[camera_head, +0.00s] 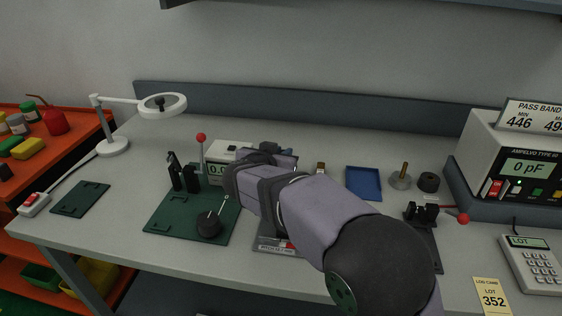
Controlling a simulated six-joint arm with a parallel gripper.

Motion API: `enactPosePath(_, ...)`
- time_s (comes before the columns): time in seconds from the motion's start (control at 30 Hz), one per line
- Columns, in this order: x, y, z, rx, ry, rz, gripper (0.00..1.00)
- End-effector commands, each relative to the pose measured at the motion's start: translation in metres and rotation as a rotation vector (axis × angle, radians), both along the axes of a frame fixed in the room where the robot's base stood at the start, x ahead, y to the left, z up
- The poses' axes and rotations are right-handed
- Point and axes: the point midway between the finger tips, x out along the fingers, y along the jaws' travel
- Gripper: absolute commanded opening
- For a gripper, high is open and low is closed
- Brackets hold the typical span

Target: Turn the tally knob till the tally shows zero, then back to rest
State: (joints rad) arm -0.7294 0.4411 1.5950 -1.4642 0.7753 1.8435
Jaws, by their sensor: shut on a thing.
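A white box with a small display (216,169) stands left of centre at the back of the bench. I cannot make out the tally knob; my wrist covers the right side of the box. My arm reaches in from the lower right, and its wrist lies right in front of the box. My gripper's fingers are hidden behind my wrist and forearm, so what they touch does not show.
A green plate (165,222) carries a black round part (208,226) with a thin rod. A red-balled lever (201,138) stands by the box. A blue tray (363,183), brass post (401,177) and black ring (428,182) lie right. A lamp (113,146) stands left.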

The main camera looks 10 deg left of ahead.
Motion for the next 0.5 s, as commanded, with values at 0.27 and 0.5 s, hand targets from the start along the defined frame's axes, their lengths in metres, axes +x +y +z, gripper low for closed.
enactPosePath(0.27,-0.0009,-0.0008,0.0000,-0.001,-0.005,0.052,0.00)
enactPosePath(0.5,-0.0010,-0.0006,0.0008,-0.002,-0.005,0.053,0.00)
